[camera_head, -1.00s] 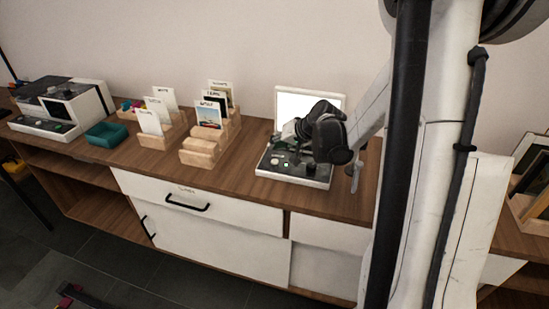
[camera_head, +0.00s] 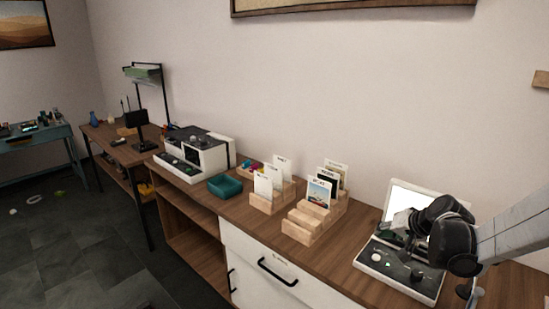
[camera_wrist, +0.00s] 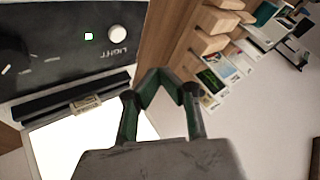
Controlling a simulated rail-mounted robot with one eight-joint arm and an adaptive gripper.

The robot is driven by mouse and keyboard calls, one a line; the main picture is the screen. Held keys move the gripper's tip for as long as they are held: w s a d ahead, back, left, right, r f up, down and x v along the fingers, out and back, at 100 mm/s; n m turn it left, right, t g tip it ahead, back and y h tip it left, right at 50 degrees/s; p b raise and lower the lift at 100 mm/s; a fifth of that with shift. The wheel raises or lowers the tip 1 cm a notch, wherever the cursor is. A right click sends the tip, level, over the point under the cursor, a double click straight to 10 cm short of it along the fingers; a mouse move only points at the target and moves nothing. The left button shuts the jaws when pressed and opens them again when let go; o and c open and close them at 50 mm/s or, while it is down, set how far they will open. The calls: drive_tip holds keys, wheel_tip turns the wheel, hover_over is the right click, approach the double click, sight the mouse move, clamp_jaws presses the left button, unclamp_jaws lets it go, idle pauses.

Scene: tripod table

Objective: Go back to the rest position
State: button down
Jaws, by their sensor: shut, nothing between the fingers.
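My gripper (camera_head: 405,223) hangs over a device at the right of the head view, above its dark control panel (camera_head: 393,268) and in front of its lit white screen (camera_head: 404,196). In the wrist view my gripper (camera_wrist: 158,74) has its fingertips together with nothing between them. The same control panel (camera_wrist: 62,62) fills the upper left there, with a white knob (camera_wrist: 117,34) marked LIGHT and a small lit green square. The screen (camera_wrist: 65,148) is partly hidden behind the fingers. I cannot tell from these views how high the gripper is above the panel.
Wooden card holders (camera_head: 303,228) with upright cards stand left of the device on the wooden counter (camera_head: 345,242). Further left are a teal tray (camera_head: 225,187) and a white-and-black machine (camera_head: 198,152). A wall frame (camera_head: 350,8) hangs above. The space over the counter is free.

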drive_tip(key=s+a+r+n+g+h, duration=0.1)
drive_tip(key=s+a+r+n, duration=0.1)
drive_tip(key=s+a+r, duration=0.85)
drive_tip(key=s+a+n+h, duration=0.1)
drive_tip(key=s+a, duration=0.2)
drive_tip(key=s, duration=0.5)
drive_tip(key=s+a+n+h, duration=0.1)
drive_tip(key=s+a+n, duration=0.1)
drive_tip(key=s+a, duration=0.2)
drive_tip(key=s, duration=0.3)
drive_tip(key=shift+s+a+f, duration=0.15)
drive_tip(key=shift+s+f, duration=0.05)
drive_tip(key=shift+s, duration=0.15)
